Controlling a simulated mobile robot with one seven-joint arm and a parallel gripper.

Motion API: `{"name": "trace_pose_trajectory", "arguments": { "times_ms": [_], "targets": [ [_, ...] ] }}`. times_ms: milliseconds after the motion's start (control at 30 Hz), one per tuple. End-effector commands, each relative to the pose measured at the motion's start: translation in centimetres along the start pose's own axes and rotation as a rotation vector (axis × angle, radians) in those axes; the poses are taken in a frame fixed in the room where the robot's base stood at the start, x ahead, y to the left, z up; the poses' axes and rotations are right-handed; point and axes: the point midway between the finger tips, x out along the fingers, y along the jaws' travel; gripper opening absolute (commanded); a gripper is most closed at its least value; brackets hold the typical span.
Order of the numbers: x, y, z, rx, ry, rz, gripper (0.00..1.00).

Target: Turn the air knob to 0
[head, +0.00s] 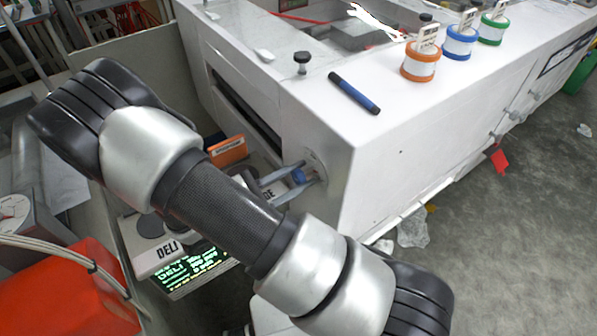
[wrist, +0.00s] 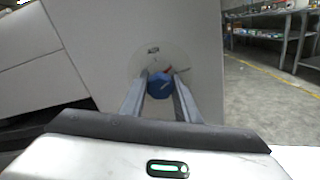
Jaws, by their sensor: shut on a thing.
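The air knob is a small blue knob (wrist: 160,86) on a round pale dial plate (wrist: 146,58) on the end face of the white machine. In the head view the knob (head: 298,175) shows between the fingertips, partly hidden by them. My gripper (wrist: 159,88) has one finger on each side of the knob and is shut on it; in the head view my gripper (head: 303,176) reaches it from the left. A short red mark shows beside the knob on the dial. The dial's lettering is too small to read with certainty, so I cannot tell the knob's setting.
The white machine (head: 375,140) carries a blue marker (head: 354,93) and orange, blue and green ringed containers on top. A lit green display (head: 190,270) and an orange box (head: 228,150) sit close below my arm. Grey floor (head: 500,250) lies open at right.

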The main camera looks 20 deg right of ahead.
Motion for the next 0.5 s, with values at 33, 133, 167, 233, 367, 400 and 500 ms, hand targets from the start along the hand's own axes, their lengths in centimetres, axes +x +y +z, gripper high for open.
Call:
{"name": "trace_pose_trajectory", "arguments": {
  "times_ms": [33,133,167,233,367,400,500],
  "targets": [
    [0.0,0.07,0.21,-0.044,0.0,0.0,0.07],
    [-0.02,0.05,0.22,-0.14,0.0,0.0,0.07],
    [-0.02,0.05,0.22,-0.168,0.0,0.0,0.07],
    [-0.03,0.03,0.21,-0.234,0.0,0.0,0.07],
    [-0.02,0.02,0.2,-0.357,0.001,0.0,0.07],
    [-0.02,0.02,0.2,-0.395,0.001,-0.001,0.07],
    [0.0,0.0,0.2,-0.49,0.0,-0.001,0.07]
  ]
}}
